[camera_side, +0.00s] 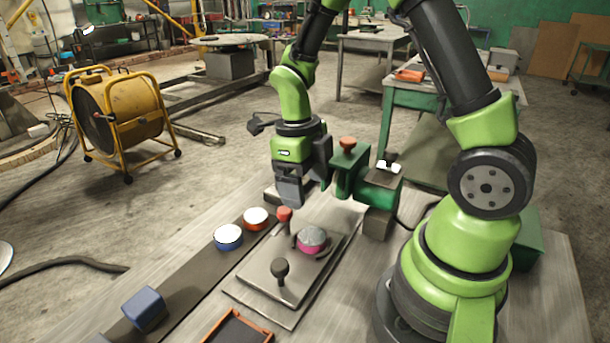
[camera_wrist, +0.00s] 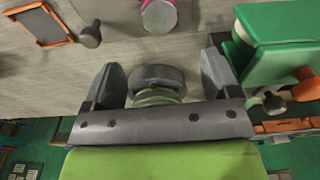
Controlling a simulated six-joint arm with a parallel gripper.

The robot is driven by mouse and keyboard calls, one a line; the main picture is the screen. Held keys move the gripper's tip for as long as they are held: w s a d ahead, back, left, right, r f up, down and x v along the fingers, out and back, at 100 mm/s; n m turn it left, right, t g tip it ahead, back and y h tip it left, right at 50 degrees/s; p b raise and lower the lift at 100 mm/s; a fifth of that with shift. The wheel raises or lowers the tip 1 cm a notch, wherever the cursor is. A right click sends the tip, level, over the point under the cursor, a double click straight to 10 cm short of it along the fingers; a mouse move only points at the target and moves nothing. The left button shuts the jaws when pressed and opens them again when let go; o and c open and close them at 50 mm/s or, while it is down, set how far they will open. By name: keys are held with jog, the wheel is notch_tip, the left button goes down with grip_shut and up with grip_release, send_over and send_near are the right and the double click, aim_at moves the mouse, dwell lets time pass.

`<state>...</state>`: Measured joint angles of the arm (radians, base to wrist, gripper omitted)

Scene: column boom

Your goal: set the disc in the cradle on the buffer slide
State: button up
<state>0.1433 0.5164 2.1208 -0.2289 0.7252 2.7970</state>
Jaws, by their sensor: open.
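A pink disc with a pale grey top (camera_side: 312,237) sits at a grey curved cradle (camera_side: 329,247) on the flat grey slide plate (camera_side: 255,270). It appears to rest within the cradle, but how fully it is seated cannot be told. The pink disc also shows at the top edge of the wrist view (camera_wrist: 160,15), partly cut off. My gripper (camera_side: 290,202) points down above and to the left of the pink disc, apart from it. In the wrist view my gripper (camera_wrist: 160,78) has its two fingers wide apart, and I see nothing held.
A red disc (camera_side: 256,218) and a blue disc (camera_side: 228,237) stand on a dark strip with a blue block (camera_side: 144,308). A black knob (camera_side: 280,268) and red knob (camera_side: 284,213) rise near the plate. A green fixture (camera_side: 377,188) stands behind; an orange-rimmed tray (camera_side: 238,328) lies in front.

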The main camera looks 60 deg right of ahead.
jog(key=s+a+r+n+t, duration=0.2)
jog(key=r+n, duration=0.4)
jog(key=n, duration=0.4)
jog(key=s+a+r+n+t+y, duration=0.1)
jog(key=s+a+r+n+t, duration=0.1)
jog(key=r+n, duration=0.4)
jog(key=s+a+r+n+t+y, duration=0.1)
jog(key=s+r+n+t, duration=0.3)
jog(key=n, duration=1.1)
jog(key=shift+s+a+r+t, duration=0.3)
jog(key=shift+s+a+r, duration=0.55)
jog(key=shift+s+r, duration=0.15)
